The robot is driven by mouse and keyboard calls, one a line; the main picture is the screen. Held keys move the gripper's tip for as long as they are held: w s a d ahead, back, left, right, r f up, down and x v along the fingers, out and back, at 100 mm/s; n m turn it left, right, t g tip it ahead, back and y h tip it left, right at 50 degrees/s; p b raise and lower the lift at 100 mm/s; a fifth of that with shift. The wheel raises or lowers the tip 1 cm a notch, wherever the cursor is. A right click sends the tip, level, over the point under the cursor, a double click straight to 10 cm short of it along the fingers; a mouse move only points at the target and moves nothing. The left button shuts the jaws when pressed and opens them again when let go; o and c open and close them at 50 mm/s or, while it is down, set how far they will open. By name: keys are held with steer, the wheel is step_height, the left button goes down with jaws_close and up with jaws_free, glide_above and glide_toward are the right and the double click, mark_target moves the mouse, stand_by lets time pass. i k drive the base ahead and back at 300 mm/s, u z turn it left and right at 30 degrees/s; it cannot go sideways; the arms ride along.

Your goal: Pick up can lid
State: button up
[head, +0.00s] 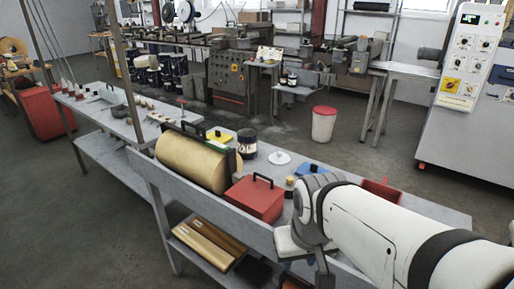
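A flat, pale round disc (279,158), which looks like the can lid, lies on the grey bench to the right of a dark can with a pale label (247,146). A small raised spot shows at its middle. My white arm comes in from the lower right, and its end is in front of the bench. My gripper (322,268) is only partly visible, low at the bottom edge of the head view, nearer the camera than the disc and well apart from it. Its fingers cannot be made out, so its opening is unclear.
A large golden roll (190,160) and a red toolbox (254,201) with a black handle stand along the bench's near side. A yellow item (219,138), a blue item (307,170) and a red tray (382,190) are nearby. A raised front edge (200,196) borders the bench.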

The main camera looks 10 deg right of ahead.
mark_target(278, 158)
steer(key=z, duration=0.25)
steer(key=k, duration=0.25)
steer(key=u, duration=2.2)
steer(key=i, duration=1.9)
steer(key=z, duration=2.85)
steer(key=i, duration=0.85)
steer(key=z, duration=0.05)
